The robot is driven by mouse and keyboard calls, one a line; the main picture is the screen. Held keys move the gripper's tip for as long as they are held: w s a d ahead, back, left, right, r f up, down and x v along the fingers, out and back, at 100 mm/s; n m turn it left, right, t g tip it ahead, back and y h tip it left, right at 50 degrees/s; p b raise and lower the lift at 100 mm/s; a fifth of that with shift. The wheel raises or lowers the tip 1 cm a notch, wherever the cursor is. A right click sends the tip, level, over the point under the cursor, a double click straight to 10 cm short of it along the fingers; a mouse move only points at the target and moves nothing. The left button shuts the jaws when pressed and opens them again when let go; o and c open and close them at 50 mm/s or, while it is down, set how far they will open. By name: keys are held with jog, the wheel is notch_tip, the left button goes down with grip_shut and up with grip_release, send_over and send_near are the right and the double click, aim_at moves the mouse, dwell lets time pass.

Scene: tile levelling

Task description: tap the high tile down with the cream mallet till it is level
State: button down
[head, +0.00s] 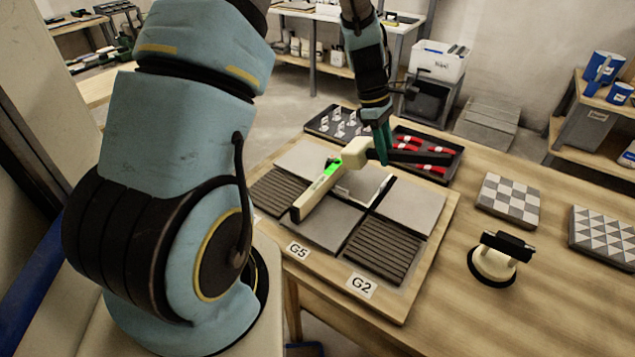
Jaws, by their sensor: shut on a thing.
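My gripper (381,152) is shut on the dark handle (425,158) of the cream mallet. The mallet's cream head (356,151) is over the back part of the tile board (425,275), close to the far end of a cream bar with a green light (312,196). I cannot tell whether the head touches a tile. The bar lies diagonally across the tiles. A middle tile (366,187), partly hidden by the bar and mallet, shows a pale edge and a dark gap on its right.
Plain grey tiles (412,205) and ribbed dark tiles (382,251) fill the board. Behind it are trays of white clips (340,125) and red pieces (428,153). To the right stand a round-based tool (493,262) and patterned tiles (509,199). The front right table is clear.

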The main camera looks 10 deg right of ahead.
jog(key=shift+t+y, duration=0.5)
jog(key=shift+y, duration=0.1)
jog(key=shift+b+x, duration=0.8)
jog(key=shift+x, duration=2.25)
jog(key=p+v, duration=0.4)
jog(key=shift+s+d+r, duration=0.1)
jog(key=shift+d+r, duration=0.05)
jog(key=shift+r, duration=0.2)
jog(key=shift+f, duration=0.15)
jog(key=b+x, duration=0.1)
jog(key=x, duration=0.1)
jog(key=b+x, duration=0.1)
jog(key=x, duration=0.1)
jog(key=a+b+x, duration=0.1)
jog(key=b, duration=0.1)
jog(key=shift+w+f, duration=0.35)
jog(key=shift+f, duration=0.2)
jog(key=shift+r+p, duration=0.4)
jog(key=shift+r, duration=0.25)
notch_tip(320, 180, up, 5)
jog(key=p, duration=0.4)
jog(key=shift+d, duration=0.1)
